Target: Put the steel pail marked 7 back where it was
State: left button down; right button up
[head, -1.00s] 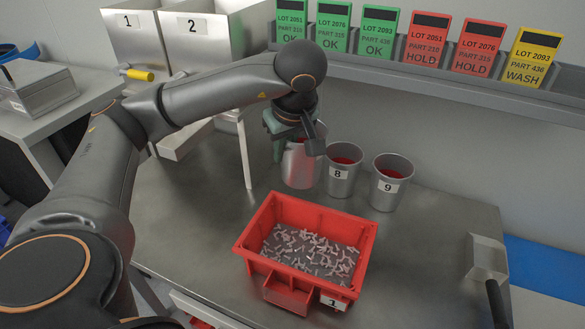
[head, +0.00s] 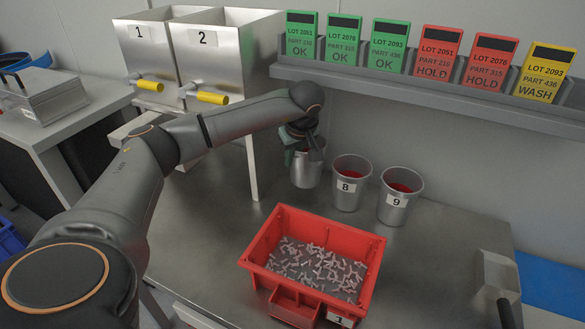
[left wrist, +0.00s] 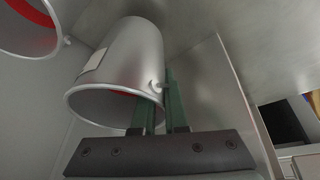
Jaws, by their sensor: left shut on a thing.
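A steel pail (head: 305,173) hangs at my left gripper (head: 303,146), left of the pails marked 8 and 9. My left gripper is shut on its side near the rim. In the left wrist view the pail (left wrist: 130,60) shows red inside its mouth, and the green fingers of my gripper (left wrist: 172,100) are at its wall beside a small side lug. A pale label is on its side, but its number cannot be read. The pail looks close to upright in the head view. Whether its base touches the table is unclear. My right gripper is out of view.
The pail marked 8 (head: 347,200) and the pail marked 9 (head: 396,211) stand close on the right. A red bin (head: 318,232) of small parts sits in front. Hoppers 1 and 2 (head: 225,65) stand at left, a card shelf (head: 440,84) behind. A scoop (head: 497,280) lies at right.

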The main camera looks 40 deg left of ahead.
aim_at(293, 174)
pick_arm(q)
jog(key=shift+w+a+f, duration=0.15)
jog(key=shift+f, duration=1.65)
jog(key=shift+f, duration=0.2)
jog(key=c, duration=0.9)
grip_release()
jog(key=shift+c, duration=0.2)
jog(key=shift+r, duration=0.5)
jog(key=v, duration=1.1)
jog(key=shift+d+r, duration=0.15)
jog(key=shift+d, duration=0.05)
